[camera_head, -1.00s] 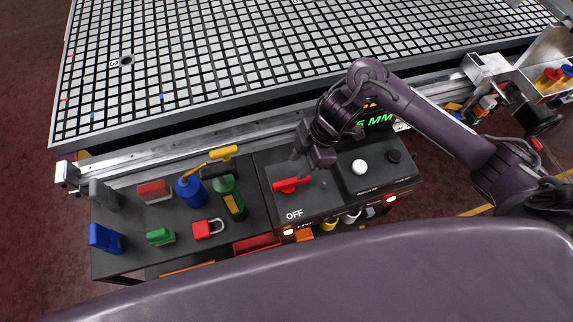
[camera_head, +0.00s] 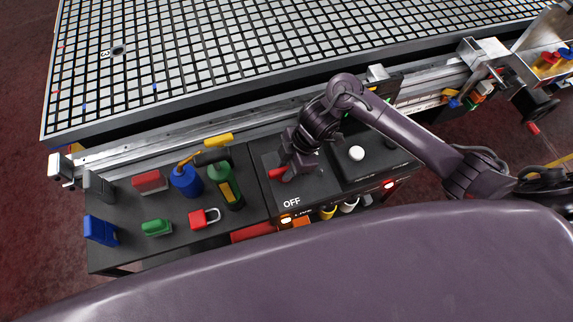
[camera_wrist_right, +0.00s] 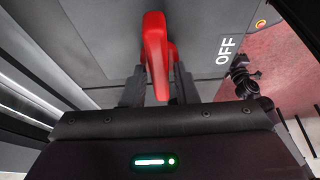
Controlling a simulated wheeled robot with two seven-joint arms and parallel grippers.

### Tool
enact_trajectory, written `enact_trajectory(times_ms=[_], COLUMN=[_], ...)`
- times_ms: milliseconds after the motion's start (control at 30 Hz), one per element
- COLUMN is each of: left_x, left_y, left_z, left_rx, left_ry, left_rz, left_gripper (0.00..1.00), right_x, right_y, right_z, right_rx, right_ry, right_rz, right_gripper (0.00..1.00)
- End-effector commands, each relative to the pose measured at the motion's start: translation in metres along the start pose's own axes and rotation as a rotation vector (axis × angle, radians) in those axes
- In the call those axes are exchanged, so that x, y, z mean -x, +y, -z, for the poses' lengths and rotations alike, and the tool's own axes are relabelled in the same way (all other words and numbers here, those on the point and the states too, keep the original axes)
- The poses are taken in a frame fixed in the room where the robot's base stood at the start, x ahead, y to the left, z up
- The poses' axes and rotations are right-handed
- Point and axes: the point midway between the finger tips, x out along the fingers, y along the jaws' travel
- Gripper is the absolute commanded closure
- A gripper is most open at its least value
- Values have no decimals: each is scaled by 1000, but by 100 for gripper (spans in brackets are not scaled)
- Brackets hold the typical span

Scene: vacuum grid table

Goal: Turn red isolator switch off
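The red isolator switch handle (camera_head: 276,174) is on the dark panel above the white OFF label (camera_head: 291,202). In the head view it is partly hidden by my right gripper (camera_head: 288,170), which is down at the handle. In the right wrist view the red handle (camera_wrist_right: 155,45) stands between the two dark fingers of my right gripper (camera_wrist_right: 160,92), with one finger on each side. The fingers look apart, with little room beside the handle; firm contact does not show. The OFF label (camera_wrist_right: 226,50) is right of the handle there. My left gripper is not in view.
A white knob (camera_head: 356,153) is on the panel to the right. Left of the panel stand a green bottle (camera_head: 229,190), a blue can (camera_head: 186,180) and a red padlock (camera_head: 203,218). The grid table (camera_head: 300,60) and its rail lie behind.

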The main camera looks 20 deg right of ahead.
Motion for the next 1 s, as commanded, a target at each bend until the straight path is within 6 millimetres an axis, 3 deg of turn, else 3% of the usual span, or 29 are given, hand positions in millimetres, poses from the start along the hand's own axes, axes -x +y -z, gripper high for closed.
enact_trajectory(times_ms=[33,200,567,1000], left_x=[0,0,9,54], left_y=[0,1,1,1], left_z=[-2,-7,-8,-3], left_rx=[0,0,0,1], left_ry=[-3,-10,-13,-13], left_rz=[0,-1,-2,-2], left_gripper=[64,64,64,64], right_x=[0,0,2,6], right_y=[0,0,-1,-4], right_z=[0,0,1,2], right_rx=[0,0,-45,-350], right_ry=[0,0,0,-1], right_rz=[0,0,-17,-142], right_gripper=[80,100,100,100])
